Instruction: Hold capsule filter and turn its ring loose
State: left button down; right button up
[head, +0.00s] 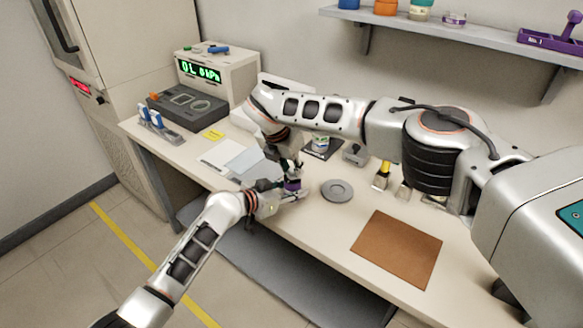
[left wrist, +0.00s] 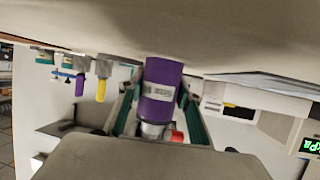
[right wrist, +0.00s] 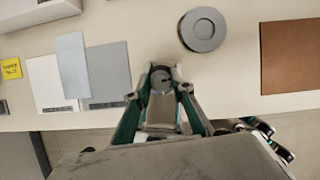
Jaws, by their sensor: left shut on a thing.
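The purple capsule filter (head: 292,185) is at the front edge of the bench, with its purple body and pale label clear in the left wrist view (left wrist: 161,80). My left gripper (head: 279,192) is shut on its body from the side; its two fingers flank it in the left wrist view (left wrist: 158,105). My right gripper (head: 292,173) is directly above the filter, pointing down. In the right wrist view a round grey top (right wrist: 161,79) lies between my right fingertips (right wrist: 165,82). Whether they press on it I cannot tell. The ring is not clearly distinguishable.
A grey round disc (head: 337,190) lies just right of the filter. A brown mat (head: 397,248) is farther right. Flat sheets (head: 243,162) lie to the left, with a dark device (head: 187,106) and a pressure display (head: 203,70) beyond.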

jog(key=shift+n, duration=0.3)
jog(key=shift+c, duration=0.3)
jog(key=n+y, duration=0.1)
jog(key=n, duration=0.1)
jog(key=shift+d+n, duration=0.15)
jog(key=shift+n, duration=0.15)
jog(key=n, duration=0.1)
jog(key=n+y, duration=0.1)
jog(key=n, duration=0.1)
jog(key=shift+d+n+t+y, duration=0.1)
jog(key=shift+n+t+y, duration=0.2)
jog(key=n+y, duration=0.1)
jog(key=n, duration=0.2)
jog(key=shift+d, duration=0.1)
jog(key=shift+f+n+g+y, duration=0.15)
jog(key=shift+n+g+y, duration=0.35)
jog(key=shift+n, duration=1.2)
jog(key=shift+d, duration=0.1)
jog(key=o, duration=1.1)
jog(key=shift+o, duration=0.2)
